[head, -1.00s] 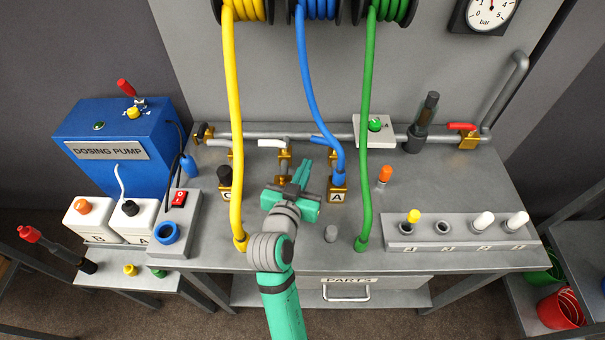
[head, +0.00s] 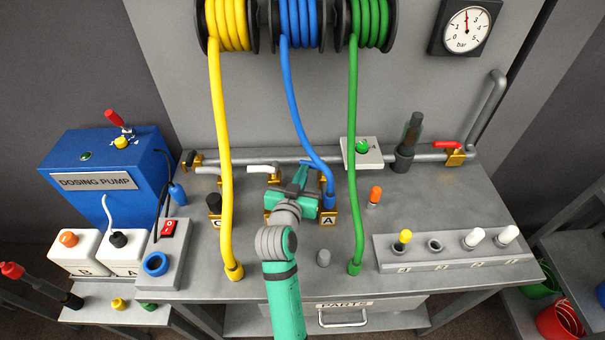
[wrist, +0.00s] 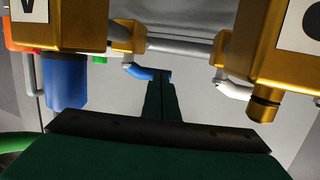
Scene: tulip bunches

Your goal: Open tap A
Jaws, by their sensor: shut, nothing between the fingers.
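Tap A is a brass valve on the back pipe with a blue lever (head: 312,164), above and behind the brass outlet block marked A (head: 328,219). The blue hose (head: 300,105) runs down to that block. In the wrist view the picture is upside down; the blue lever (wrist: 138,71) is at the fingertips, and I cannot tell whether they touch it. My gripper (head: 303,172) is shut and empty, reaching between the outlet blocks just left of A. Its closed fingers also show in the wrist view (wrist: 161,77). The gripper hides part of the middle valve.
The yellow hose (head: 222,150) hangs left of my arm and the green hose (head: 352,140) hangs right. A white lever (head: 262,168) is left of the gripper. An orange-topped peg (head: 375,194) and a grey socket rack (head: 455,255) stand to the right.

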